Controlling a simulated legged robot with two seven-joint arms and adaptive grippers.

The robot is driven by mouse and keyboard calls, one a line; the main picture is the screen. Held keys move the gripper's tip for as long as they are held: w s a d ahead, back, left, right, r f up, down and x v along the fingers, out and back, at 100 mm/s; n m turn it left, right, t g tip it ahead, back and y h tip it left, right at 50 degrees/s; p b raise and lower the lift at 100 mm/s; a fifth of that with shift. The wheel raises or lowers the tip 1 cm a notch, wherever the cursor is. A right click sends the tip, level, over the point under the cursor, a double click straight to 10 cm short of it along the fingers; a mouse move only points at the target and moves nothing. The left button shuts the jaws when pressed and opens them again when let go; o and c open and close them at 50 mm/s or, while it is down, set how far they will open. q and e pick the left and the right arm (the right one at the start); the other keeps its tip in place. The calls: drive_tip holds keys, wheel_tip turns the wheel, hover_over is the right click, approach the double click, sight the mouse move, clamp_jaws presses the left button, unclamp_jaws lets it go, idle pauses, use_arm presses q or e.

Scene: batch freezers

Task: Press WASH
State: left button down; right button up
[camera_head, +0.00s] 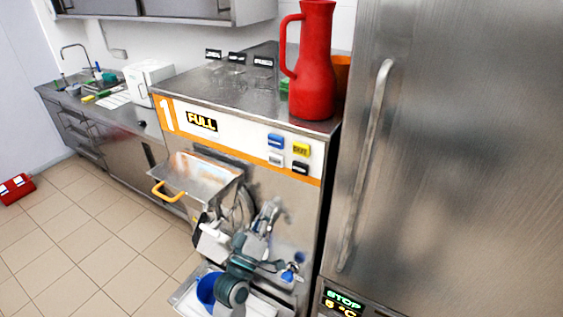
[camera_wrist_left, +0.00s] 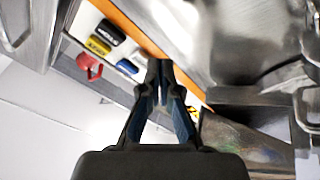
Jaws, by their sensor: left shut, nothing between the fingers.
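The batch freezer (camera_head: 230,155) has an orange-edged white panel with a FULL sign (camera_head: 202,121) and a cluster of buttons at its right. These are a blue button (camera_head: 276,140), a yellow button (camera_head: 301,149), a pale button (camera_head: 275,159) and a black button (camera_head: 300,168). I cannot read which one says WASH. My left gripper (camera_head: 270,210) is below the buttons in the head view. In the left wrist view its fingers (camera_wrist_left: 160,68) are shut and empty, beside the panel. The black (camera_wrist_left: 110,32), yellow (camera_wrist_left: 97,46) and blue (camera_wrist_left: 127,67) buttons show left of the fingertips.
A red jug (camera_head: 312,70) stands on the freezer top. A metal hopper with a yellow handle (camera_head: 170,191) juts from the front. A blue bowl (camera_head: 207,288) sits low beneath it. A steel fridge with a long handle (camera_head: 365,165) stands close on the right.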

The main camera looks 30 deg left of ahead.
sight(276, 160)
use_arm(q)
drive_tip(key=shift+s+a+r+n+t+y, duration=1.75)
drive_tip(key=shift+s+r+n, duration=0.55)
drive_tip(key=shift+r, duration=2.35)
drive_tip(key=w+d+b, duration=0.1)
drive_tip(key=w, duration=0.7)
drive_tip(key=shift+w+d, duration=0.3)
drive_tip(key=shift+d, duration=0.05)
use_arm(e)
drive_tip(key=shift+w+d+f, duration=0.45)
drive_tip(key=shift+w+d, duration=0.2)
drive_tip(key=shift+d, duration=0.05)
